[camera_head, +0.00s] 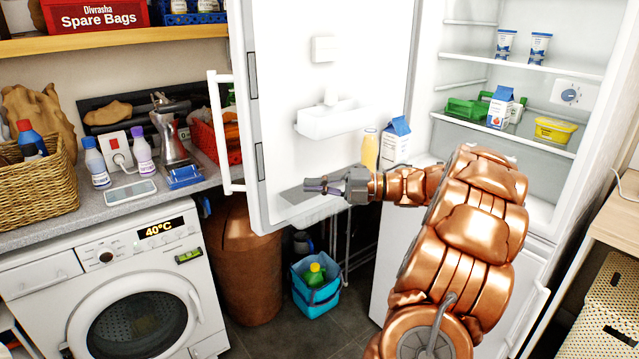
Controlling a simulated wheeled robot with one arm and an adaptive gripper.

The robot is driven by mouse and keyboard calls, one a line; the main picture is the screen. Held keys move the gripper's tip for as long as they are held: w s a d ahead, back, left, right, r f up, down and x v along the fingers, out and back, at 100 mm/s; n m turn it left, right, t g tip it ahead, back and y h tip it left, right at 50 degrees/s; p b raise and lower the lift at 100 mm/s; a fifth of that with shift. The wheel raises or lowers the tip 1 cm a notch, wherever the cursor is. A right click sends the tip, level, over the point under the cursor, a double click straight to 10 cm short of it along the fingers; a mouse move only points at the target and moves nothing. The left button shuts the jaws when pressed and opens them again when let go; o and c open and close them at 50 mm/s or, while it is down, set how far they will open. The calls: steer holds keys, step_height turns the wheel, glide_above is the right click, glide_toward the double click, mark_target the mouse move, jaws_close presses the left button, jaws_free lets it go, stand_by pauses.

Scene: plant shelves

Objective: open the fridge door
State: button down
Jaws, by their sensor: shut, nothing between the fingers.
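The white fridge door (345,60) stands wide open, swung out to the left. Its long white handle (219,130) is on the door's left edge. The lit fridge interior (470,70) shows on the right, with shelves of food. My gripper (308,186) is shut and empty. It is in front of the lower part of the door's inner side, pointing left. I cannot tell whether it touches the door. My arm hides part of the fridge's lower front.
A juice bottle (370,150) and a milk carton (397,142) stand behind my wrist. A washing machine (110,290) and a cluttered worktop (120,200) are at the left.

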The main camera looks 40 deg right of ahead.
mark_target(278, 178)
steer(key=shift+w+a+p, duration=0.4)
steer(key=shift+w+a, duration=0.3)
steer(key=shift+w, duration=0.7)
steer(key=shift+w+a+p, duration=0.4)
steer(key=shift+w+a, duration=0.25)
steer(key=shift+w, duration=0.7)
steer(key=shift+w+a+p, duration=0.4)
steer(key=shift+w+a, duration=0.3)
steer(key=shift+w, duration=0.7)
